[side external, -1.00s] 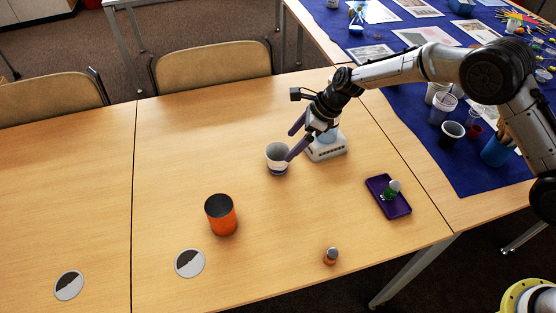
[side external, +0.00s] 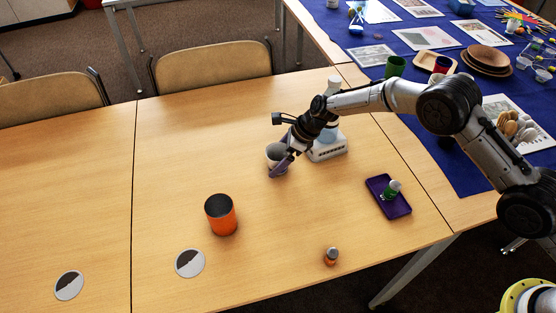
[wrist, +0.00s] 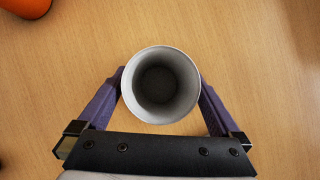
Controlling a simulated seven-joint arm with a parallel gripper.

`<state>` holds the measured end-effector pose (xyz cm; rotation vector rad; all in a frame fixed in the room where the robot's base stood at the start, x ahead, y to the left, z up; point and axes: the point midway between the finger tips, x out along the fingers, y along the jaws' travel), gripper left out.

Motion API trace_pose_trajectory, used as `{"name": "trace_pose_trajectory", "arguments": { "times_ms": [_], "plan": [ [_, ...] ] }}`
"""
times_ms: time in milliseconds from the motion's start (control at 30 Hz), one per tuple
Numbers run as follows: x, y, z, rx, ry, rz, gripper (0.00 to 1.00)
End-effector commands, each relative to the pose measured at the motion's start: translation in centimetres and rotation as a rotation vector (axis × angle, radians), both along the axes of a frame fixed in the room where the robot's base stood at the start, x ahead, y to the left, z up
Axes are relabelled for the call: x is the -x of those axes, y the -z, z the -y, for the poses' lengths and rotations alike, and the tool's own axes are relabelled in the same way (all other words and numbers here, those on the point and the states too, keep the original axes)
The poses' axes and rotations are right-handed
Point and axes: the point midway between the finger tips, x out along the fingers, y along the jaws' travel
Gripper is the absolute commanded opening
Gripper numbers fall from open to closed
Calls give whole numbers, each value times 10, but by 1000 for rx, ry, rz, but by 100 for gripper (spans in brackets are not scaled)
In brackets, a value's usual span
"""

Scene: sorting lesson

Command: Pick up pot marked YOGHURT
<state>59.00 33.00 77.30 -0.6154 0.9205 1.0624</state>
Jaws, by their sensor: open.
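A white pot (side external: 272,153) stands upright on the wooden table near its middle. In the wrist view the pot (wrist: 161,112) shows its open mouth and an empty-looking grey inside; no writing on it is legible. My gripper (side external: 277,166) is open and low at the pot. In the wrist view the purple fingers of my gripper (wrist: 161,92) lie on either side of the pot, around its lower half in the picture. I cannot tell whether they touch it. In the side view my gripper hides part of the pot.
A white scale-like device with a bottle on it (side external: 326,148) stands close right of the pot. An orange can (side external: 221,216) stands to the front left. A purple tray (side external: 398,208) holds a small green bottle (side external: 391,189). A small amber bottle (side external: 331,256) and two round discs (side external: 189,263) lie nearer the front.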

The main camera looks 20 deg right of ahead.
Motion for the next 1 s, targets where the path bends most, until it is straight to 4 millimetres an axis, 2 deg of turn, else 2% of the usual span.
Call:
{"name": "trace_pose_trajectory", "arguments": {
  "times_ms": [100, 467, 767, 867, 1000],
  "plan": [
    [0, 0, 0, 0, 0, 0, 98],
    [0, 0, 0, 1, 0, -1, 34],
    [0, -2, 0, 0, 0, 0, 34],
    [0, -8, 0, -1, -1, 1, 33],
    [-1, -26, 0, -1, -1, 3, 33]
  ]
}}
